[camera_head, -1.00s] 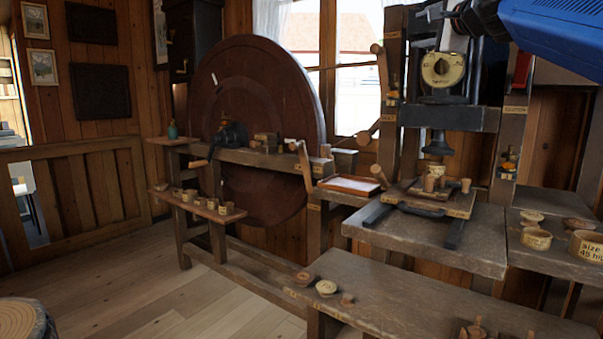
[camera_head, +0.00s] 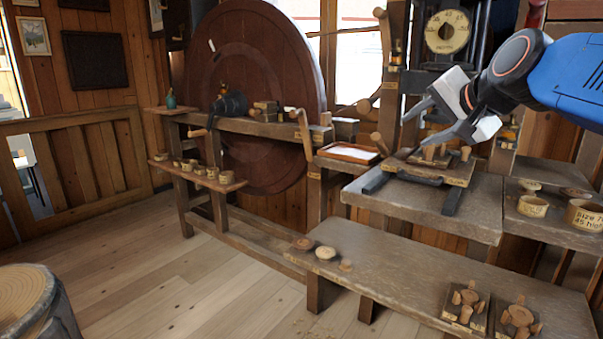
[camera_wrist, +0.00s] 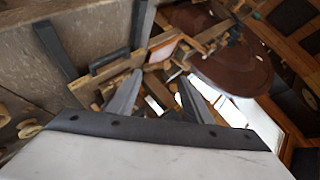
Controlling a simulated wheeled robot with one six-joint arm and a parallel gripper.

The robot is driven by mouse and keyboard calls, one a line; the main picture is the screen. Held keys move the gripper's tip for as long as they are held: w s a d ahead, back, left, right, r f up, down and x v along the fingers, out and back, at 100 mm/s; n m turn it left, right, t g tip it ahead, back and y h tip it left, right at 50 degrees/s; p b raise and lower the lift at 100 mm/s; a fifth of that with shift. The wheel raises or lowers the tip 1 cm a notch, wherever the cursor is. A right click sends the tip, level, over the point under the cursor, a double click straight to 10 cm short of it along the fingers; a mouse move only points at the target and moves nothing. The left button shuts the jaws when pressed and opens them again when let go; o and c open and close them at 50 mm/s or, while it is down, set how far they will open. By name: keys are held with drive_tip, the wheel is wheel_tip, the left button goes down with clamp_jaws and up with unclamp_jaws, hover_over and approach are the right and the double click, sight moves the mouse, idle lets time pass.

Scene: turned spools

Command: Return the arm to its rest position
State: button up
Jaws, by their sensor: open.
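My gripper (camera_head: 425,125) is at the upper right in the head view, at the end of my blue arm. Its two grey fingers are spread apart with nothing between them. It hangs in front of the press, above and a little behind the wooden pallet (camera_head: 457,173) with pegs on the stone-topped bench. In the wrist view my two fingers (camera_wrist: 158,98) also stand apart, with the bench and the big wheel beyond them.
A large dark red wheel (camera_head: 255,60) stands at the back left. A lower bench (camera_head: 400,275) at the front holds small spools and two pegged blocks (camera_head: 466,306). Labelled round pots (camera_head: 585,213) sit at the right.

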drive_tip(key=s+d+f+n+g+h, duration=0.1)
drive_tip(key=s+f+n+g, duration=0.1)
drive_tip(key=s+f, duration=0.6)
drive_tip(key=s+d+f+n+g, duration=0.1)
drive_tip(key=s+f+n+g, duration=0.2)
drive_tip(key=s+f, duration=0.6)
drive_tip(key=s+d+f+n+g+h, duration=0.1)
drive_tip(key=s+f, duration=0.8)
drive_tip(key=f, duration=0.9)
drive_tip(key=n+g, duration=0.1)
drive_tip(key=n, duration=0.1)
drive_tip(key=shift+f+n+h, duration=0.25)
drive_tip(key=shift+n+h, duration=0.05)
drive_tip(key=shift+n, duration=0.1)
drive_tip(key=shift+w, duration=0.1)
drive_tip(key=shift+c, duration=0.3)
